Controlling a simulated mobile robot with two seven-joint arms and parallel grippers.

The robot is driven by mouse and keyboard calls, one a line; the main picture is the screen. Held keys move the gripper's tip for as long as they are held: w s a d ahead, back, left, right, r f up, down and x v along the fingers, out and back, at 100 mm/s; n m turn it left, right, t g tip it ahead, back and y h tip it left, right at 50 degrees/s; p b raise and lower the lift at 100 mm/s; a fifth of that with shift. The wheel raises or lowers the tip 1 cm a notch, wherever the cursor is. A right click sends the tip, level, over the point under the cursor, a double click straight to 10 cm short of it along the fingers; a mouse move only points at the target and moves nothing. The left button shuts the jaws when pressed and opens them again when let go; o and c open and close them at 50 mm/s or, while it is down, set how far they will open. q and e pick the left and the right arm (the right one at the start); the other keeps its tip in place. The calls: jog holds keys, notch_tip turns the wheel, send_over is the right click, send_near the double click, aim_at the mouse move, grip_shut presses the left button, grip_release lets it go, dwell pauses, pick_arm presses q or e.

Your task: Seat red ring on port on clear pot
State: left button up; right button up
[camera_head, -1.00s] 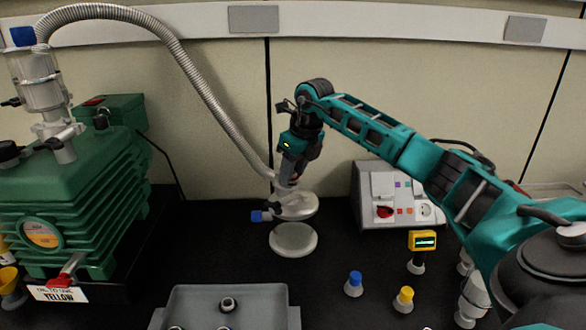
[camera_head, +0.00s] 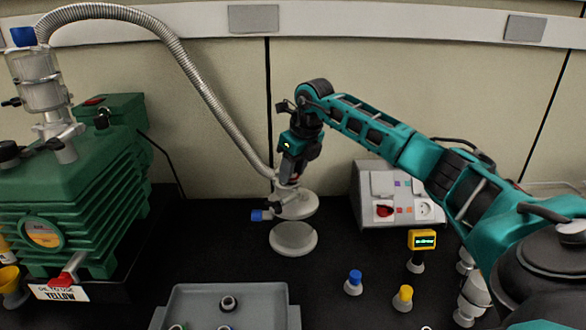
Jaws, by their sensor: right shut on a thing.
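My right gripper (camera_head: 289,181) points down at the top of a pale round fitting (camera_head: 297,207) in the middle of the bench. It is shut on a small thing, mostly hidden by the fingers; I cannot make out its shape. The fitting has a side valve with a blue knob (camera_head: 257,215) and stands above a pale round plate (camera_head: 293,239). Any clear wall between them is too faint to see. Another clear vessel (camera_head: 42,93) stands on the green pump at the left. I cannot clearly see the red ring. My left gripper is out of view.
A corrugated metal hose (camera_head: 205,90) arches from the clear vessel to the fitting. The green pump (camera_head: 70,190) stands left. A grey tray (camera_head: 262,290), blue-capped (camera_head: 354,282) and yellow-capped (camera_head: 403,298) pieces, a yellow meter (camera_head: 422,240) and a socket box (camera_head: 395,205) stand around.

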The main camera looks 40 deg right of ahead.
jog(key=shift+f, duration=0.35)
dwell(0.4)
jog(key=o, duration=1.1)
jog(key=shift+f, duration=0.1)
jog(key=shift+a+f, duration=0.1)
jog(key=shift+a, duration=0.1)
